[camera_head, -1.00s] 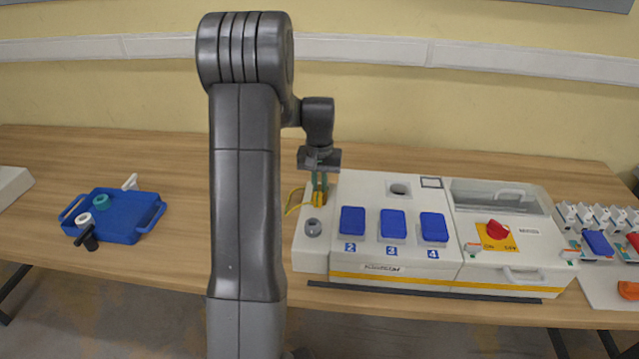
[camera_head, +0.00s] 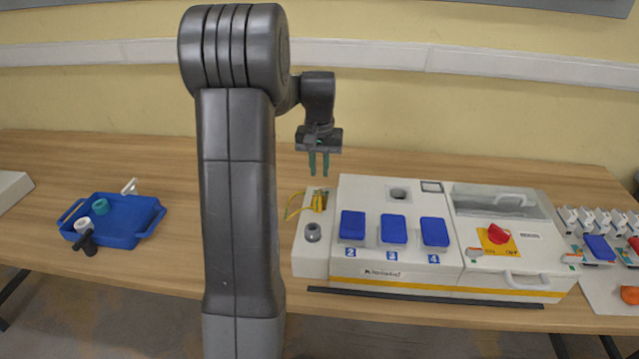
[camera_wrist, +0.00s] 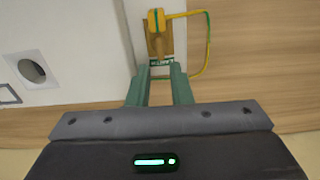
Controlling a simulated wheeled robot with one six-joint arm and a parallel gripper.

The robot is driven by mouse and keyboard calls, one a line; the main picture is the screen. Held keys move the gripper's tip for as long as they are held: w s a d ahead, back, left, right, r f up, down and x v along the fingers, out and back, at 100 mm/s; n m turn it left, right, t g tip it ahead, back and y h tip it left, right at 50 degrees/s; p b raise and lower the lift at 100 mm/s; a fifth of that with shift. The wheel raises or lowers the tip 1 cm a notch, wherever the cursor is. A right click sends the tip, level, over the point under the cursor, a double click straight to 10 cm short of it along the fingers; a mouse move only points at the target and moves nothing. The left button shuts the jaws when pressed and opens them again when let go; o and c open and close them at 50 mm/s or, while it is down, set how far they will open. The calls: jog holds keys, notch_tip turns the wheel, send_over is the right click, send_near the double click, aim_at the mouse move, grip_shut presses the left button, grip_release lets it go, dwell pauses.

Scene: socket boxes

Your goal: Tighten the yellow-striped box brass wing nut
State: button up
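The yellow-striped box (camera_head: 420,276) is a white socket box with a yellow band along its front and blue covers numbered 2, 3 and 4. At its left end, a brass and yellow terminal with a yellow-green wire (camera_head: 319,200) sits on the lower white ledge. The terminal also shows in the wrist view (camera_wrist: 157,32), with the wire looping to the right. The wing nut's own shape is too small to make out. My gripper (camera_head: 319,172) is above and behind the terminal, its two green fingers apart with nothing between them. The fingers also show in the wrist view (camera_wrist: 160,88).
A grey round fitting (camera_head: 313,232) stands on the ledge in front of the terminal. A red rotary switch (camera_head: 498,234) is on the box's right part. A blue tray (camera_head: 125,236) lies far left.

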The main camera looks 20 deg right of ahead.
aim_at(319, 192)
notch_tip(319, 192, up, 7)
dwell(0.3)
jog(key=shift+f, duration=0.1)
notch_tip(319, 192, down, 14)
jog(key=shift+r+p, duration=0.1)
jog(key=shift+p, duration=0.25)
dwell(0.5)
